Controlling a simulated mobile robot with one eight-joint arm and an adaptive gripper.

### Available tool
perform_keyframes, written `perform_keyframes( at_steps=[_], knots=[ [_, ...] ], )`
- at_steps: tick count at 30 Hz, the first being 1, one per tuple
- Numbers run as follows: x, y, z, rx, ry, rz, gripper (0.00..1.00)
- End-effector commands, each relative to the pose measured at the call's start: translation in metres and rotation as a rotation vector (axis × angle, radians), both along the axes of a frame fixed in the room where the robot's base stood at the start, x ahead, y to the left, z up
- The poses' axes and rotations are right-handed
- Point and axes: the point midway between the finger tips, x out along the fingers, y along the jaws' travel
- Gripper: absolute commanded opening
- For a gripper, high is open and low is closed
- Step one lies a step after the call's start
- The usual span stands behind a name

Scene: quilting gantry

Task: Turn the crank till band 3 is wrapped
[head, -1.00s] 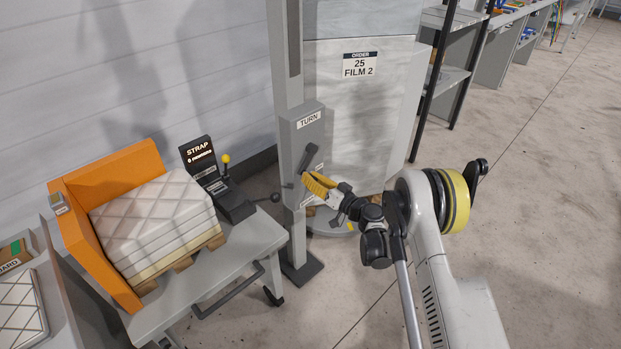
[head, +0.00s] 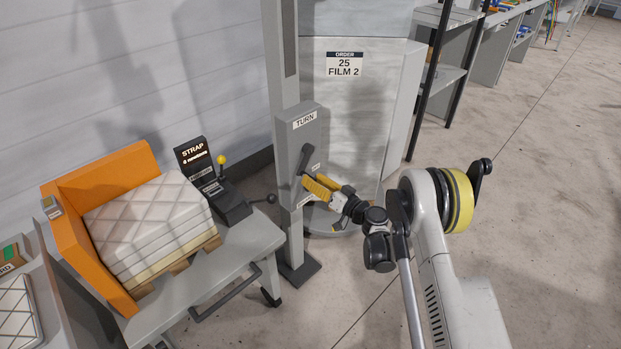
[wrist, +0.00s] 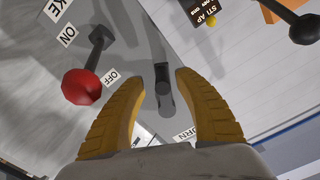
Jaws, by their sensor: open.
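The grey box marked TURN (head: 313,132) is on an upright grey post. A dark crank arm (head: 306,160) is on its front face. My gripper (head: 308,183) is just below and in front of this arm, with yellow ribbed fingers. In the wrist view my gripper (wrist: 157,80) is open, and a dark grey handle (wrist: 164,88) shows between the fingers with a gap on each side. Whether it touches either finger cannot be told. The tall load wrapped in pale film (head: 350,105) stands behind, labelled ORDER 25 FILM 2. No band numbers are readable.
A red-knobbed lever (wrist: 82,87) with ON and OFF labels is close beside the left finger in the wrist view. A black ball knob (head: 271,198) sticks out left of the post. A cart (head: 215,262) with a quilted stack and STRAP box stands left. Floor is clear at right.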

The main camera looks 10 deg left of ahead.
Motion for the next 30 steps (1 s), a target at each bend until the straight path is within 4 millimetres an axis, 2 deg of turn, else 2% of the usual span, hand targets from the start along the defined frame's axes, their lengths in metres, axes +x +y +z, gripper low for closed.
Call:
perform_keyframes(
  at_steps=[4,10,30],
  knots=[
    [-0.016,-0.024,0.000,0.000,0.000,-0.004,0.39],
    [-0.032,-0.046,0.000,-0.001,-0.001,-0.005,0.39],
    [-0.037,-0.050,0.000,-0.001,-0.001,-0.003,0.39]
  ],
)
